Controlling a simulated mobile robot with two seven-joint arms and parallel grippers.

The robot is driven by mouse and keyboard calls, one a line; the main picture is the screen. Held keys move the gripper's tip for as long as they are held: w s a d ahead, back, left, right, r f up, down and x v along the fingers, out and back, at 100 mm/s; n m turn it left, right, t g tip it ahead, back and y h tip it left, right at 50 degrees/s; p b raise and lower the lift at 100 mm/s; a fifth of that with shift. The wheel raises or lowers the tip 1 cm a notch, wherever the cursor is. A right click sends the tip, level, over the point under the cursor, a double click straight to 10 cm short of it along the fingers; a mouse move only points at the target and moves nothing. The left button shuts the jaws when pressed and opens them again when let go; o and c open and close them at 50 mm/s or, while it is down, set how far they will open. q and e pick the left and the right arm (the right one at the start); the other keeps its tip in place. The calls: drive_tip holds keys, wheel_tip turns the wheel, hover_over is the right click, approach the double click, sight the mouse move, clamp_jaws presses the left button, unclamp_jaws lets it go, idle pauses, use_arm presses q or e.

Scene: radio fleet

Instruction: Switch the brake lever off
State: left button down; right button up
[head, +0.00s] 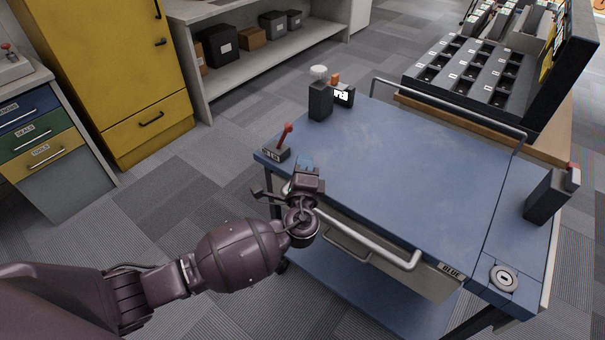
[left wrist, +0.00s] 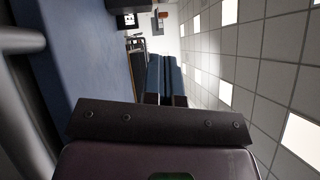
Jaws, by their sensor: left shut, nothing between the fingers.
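The brake lever (head: 284,139) is a red-tipped stick on a small dark base with a pale label, at the left corner of the blue cart top. The stick leans up and to the right in the head view. My left gripper (head: 306,163) is just right of and nearer than the lever, apart from it, above the cart's near edge. Its blue-faced fingers are closed with nothing between them, as the left wrist view also shows (left wrist: 164,72). I cannot make out the lever in the left wrist view. My right gripper is out of view.
The blue cart (head: 400,165) has a grey handle rail (head: 370,240) along its near side. A dark box (head: 320,100) stands at its back left corner, another dark unit (head: 550,195) at its right. The middle of the top is clear. A yellow cabinet (head: 105,70) stands left.

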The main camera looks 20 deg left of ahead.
sight(283, 137)
use_arm(q)
drive_tip(key=w+a+r, duration=0.1)
drive_tip(key=w+a, duration=0.3)
drive_tip(key=w, duration=0.2)
drive_tip(key=shift+a+r, duration=0.25)
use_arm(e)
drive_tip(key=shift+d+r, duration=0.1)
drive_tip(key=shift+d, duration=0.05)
use_arm(q)
drive_tip(key=shift+r+p, duration=0.15)
drive_tip(key=shift+p, duration=0.15)
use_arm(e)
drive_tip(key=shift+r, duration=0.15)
